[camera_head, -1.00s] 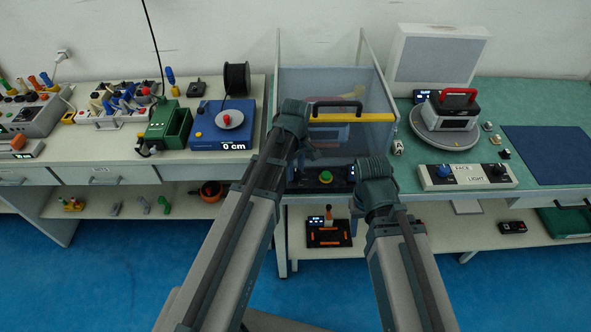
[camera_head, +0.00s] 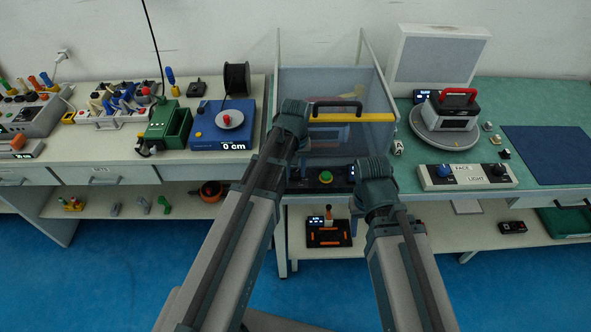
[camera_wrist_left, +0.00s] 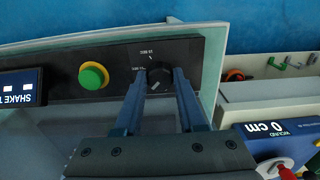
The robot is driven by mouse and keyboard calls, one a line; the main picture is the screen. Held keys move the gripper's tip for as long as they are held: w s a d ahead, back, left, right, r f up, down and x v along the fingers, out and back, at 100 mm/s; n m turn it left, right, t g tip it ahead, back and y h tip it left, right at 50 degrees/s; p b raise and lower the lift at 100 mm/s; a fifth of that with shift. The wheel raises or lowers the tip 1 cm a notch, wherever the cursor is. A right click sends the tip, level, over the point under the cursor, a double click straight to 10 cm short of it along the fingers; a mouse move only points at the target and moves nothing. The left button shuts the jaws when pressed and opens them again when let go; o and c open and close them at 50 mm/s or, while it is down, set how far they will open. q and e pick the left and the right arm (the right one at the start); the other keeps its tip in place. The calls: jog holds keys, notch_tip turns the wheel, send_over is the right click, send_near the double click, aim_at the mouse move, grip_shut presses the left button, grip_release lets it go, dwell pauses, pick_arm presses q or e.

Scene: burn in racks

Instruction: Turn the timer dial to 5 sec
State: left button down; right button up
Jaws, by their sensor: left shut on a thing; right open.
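The timer dial (camera_wrist_left: 158,74) is a dark knob with a white mark, on a black panel (camera_wrist_left: 65,86) with "SEC" labels around it. In the left wrist view, my left gripper (camera_wrist_left: 158,84) has its two blue fingers on either side of the dial and is shut on it. The labels are too small to read surely. In the head view, my left gripper (camera_head: 300,145) is at the panel's left end and hides the dial. My right gripper (camera_head: 374,170) is open and empty to the right of the panel, its fingers mostly hidden by its wrist.
A green button with a yellow ring (camera_wrist_left: 93,75) and a "SHAKE" display (camera_wrist_left: 20,88) share the panel. A clear-walled box with a yellow bar (camera_head: 352,118) stands behind it. A blue winder (camera_head: 205,131) is to the left, and a rack light panel (camera_head: 467,177) is to the right.

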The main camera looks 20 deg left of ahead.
aim_at(296, 172)
pick_arm(q)
jog(key=shift+m, duration=0.6)
jog(key=c, duration=0.5)
grip_release()
jog(key=shift+r, duration=0.1)
notch_tip(296, 172, up, 14)
jog(key=p, duration=1.3)
jog(key=shift+f+p, duration=0.2)
jog(key=shift+p, duration=0.2)
